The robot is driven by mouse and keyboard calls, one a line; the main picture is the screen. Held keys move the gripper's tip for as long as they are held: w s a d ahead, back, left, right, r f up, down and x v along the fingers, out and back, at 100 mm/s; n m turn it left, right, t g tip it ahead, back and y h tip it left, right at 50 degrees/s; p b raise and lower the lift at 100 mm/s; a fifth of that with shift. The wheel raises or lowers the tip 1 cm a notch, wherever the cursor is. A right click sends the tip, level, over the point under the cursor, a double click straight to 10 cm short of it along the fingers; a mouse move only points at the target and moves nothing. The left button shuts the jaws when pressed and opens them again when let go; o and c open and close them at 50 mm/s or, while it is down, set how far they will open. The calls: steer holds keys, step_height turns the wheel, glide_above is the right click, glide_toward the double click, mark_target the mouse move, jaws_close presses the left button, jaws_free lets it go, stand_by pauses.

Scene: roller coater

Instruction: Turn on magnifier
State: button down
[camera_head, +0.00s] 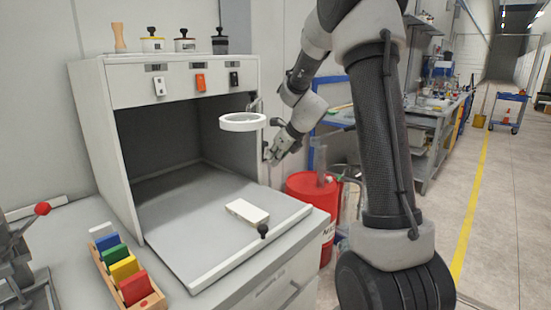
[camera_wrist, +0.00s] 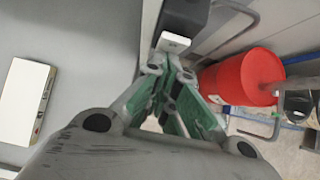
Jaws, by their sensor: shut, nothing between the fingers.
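The magnifier (camera_head: 242,122) is a white ring on an arm at the right side of the grey cabinet's opening. My gripper (camera_head: 270,157) is just right of and below the ring, by the cabinet's right edge. In the wrist view my gripper (camera_wrist: 172,62) is shut and empty. Its fingertips are close to a small white part (camera_wrist: 172,42) on a dark block (camera_wrist: 185,14). I cannot tell whether they touch it, or whether this part is the magnifier's switch. No light from the ring can be made out.
The cabinet (camera_head: 125,150) stands on a bench, with a white box (camera_head: 247,212) on its floor; the box also shows in the wrist view (camera_wrist: 22,100). Colored blocks (camera_head: 122,270) stand in a wooden rack. A red drum (camera_head: 312,200) is close to my arm. Open floor lies right.

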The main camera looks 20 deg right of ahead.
steer(key=shift+r, duration=0.9)
